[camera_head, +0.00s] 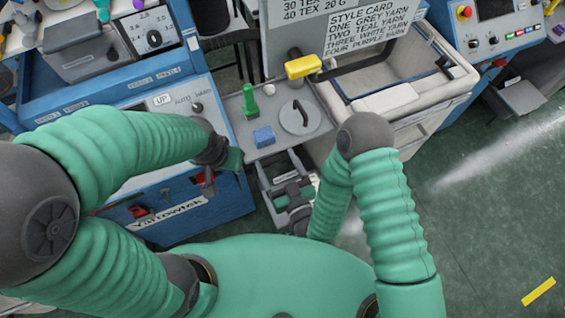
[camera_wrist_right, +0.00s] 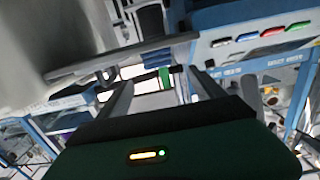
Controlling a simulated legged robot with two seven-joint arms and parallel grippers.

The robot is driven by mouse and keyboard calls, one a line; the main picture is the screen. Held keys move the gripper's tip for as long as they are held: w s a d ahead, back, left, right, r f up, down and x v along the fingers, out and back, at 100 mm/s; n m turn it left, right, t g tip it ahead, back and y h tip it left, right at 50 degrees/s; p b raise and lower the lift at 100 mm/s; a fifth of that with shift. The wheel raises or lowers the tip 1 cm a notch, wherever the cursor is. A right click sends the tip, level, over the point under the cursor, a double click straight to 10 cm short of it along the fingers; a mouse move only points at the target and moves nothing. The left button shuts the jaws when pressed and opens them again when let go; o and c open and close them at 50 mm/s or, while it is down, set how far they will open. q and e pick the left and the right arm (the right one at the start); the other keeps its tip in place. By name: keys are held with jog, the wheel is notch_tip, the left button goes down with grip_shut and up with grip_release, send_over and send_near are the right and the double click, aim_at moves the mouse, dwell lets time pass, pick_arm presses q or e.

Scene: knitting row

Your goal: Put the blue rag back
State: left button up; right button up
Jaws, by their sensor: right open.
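The blue rag (camera_head: 264,136) lies as a small folded block on the grey shelf (camera_head: 262,152) between the blue machine and the white bin. My left gripper (camera_head: 230,160) is just left of the shelf, apart from the rag; its jaws are too small and dark to read. My right gripper (camera_head: 298,197) is low in front of the shelf, below and right of the rag, over or beside a drawer-like compartment (camera_head: 280,172). In the right wrist view its two fingers (camera_wrist_right: 162,92) are spread with nothing held between them.
A green upright piece (camera_head: 250,101) and a round grey lid with a handle (camera_head: 300,117) share the shelf with the rag. A yellow block (camera_head: 303,66) is behind them. The white bin (camera_head: 400,98) stands right, the blue machine (camera_head: 217,205) left. Open floor (camera_head: 480,200) lies at right.

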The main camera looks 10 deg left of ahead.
aim_at(274, 140)
jog(key=w, duration=0.1)
jog(key=w+g, duration=0.1)
jog(key=w+h, duration=0.1)
jog(key=shift+w+d+f+n+g, duration=0.2)
jog(key=shift+d+n+g, duration=0.1)
jog(key=shift+d+g, duration=0.1)
jog(key=w+d+m+g+h, duration=0.1)
jog(key=w+d+g+h, duration=0.15)
jog(key=d, duration=0.35)
jog(key=w+d+m+g+h, duration=0.1)
jog(key=d+h, duration=0.2)
jog(key=d, duration=0.3)
pick_arm(q)
jog(key=shift+a, duration=0.25)
pick_arm(e)
jog(key=s+d+r+m+g+h, duration=0.1)
jog(key=s+d+r+m+g, duration=0.1)
jog(key=s+d, duration=0.4)
jog(key=s+d+r+m+g+h, duration=0.2)
jog(key=s+d+r+m+g, duration=0.1)
jog(key=s+d, duration=0.3)
jog(key=d+r+g, duration=0.1)
jog(key=d, duration=0.1)
jog(key=shift+s+d, duration=0.15)
jog(key=shift+d, duration=0.2)
